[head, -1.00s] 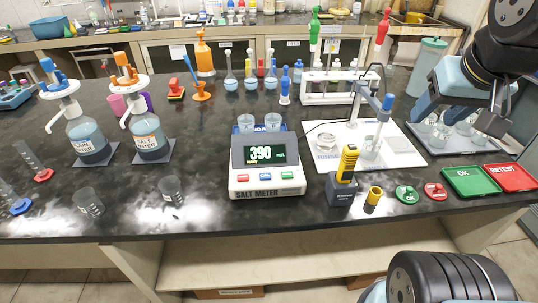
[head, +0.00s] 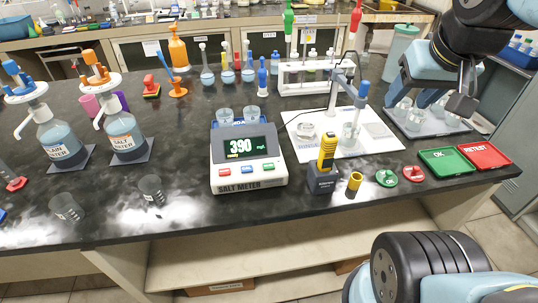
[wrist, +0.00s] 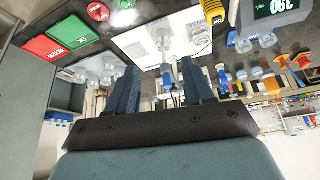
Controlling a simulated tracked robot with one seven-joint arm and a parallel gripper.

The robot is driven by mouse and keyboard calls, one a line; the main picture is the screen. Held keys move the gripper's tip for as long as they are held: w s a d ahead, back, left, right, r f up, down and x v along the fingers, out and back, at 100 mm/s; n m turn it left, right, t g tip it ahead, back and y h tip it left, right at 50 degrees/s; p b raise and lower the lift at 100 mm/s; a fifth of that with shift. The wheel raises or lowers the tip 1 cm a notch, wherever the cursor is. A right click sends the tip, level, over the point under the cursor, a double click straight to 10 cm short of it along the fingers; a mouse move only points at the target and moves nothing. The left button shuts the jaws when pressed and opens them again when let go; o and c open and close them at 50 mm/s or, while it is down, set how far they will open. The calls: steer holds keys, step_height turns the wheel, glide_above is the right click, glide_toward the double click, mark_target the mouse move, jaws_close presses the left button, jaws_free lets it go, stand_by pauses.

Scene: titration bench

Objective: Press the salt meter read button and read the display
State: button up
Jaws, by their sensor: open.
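The salt meter (head: 215,181) stands near the bench's front edge, left of centre in the head view. Its lit display (head: 245,146) reads 390; the small unit text looks like mg/L. Below are a red button (head: 225,171), a blue button (head: 247,169) and a green button (head: 268,167); their labels are too small to read. The display also shows upside down at the wrist view's top right (wrist: 276,8). My gripper (head: 460,92) hangs over the right side of the bench, well apart from the meter. Its fingers in the wrist view (wrist: 160,84) are spread and empty.
Two beakers (head: 234,115) sit at the meter's back. A yellow handheld meter (head: 327,152) in a dark holder stands to its right. A white board (head: 375,138) with a probe stand, then green (head: 445,160) and red trays (head: 484,155), lie further right. Pump bottles (head: 124,138) stand left.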

jaws_close()
stand_by(0.4)
stand_by(1.3)
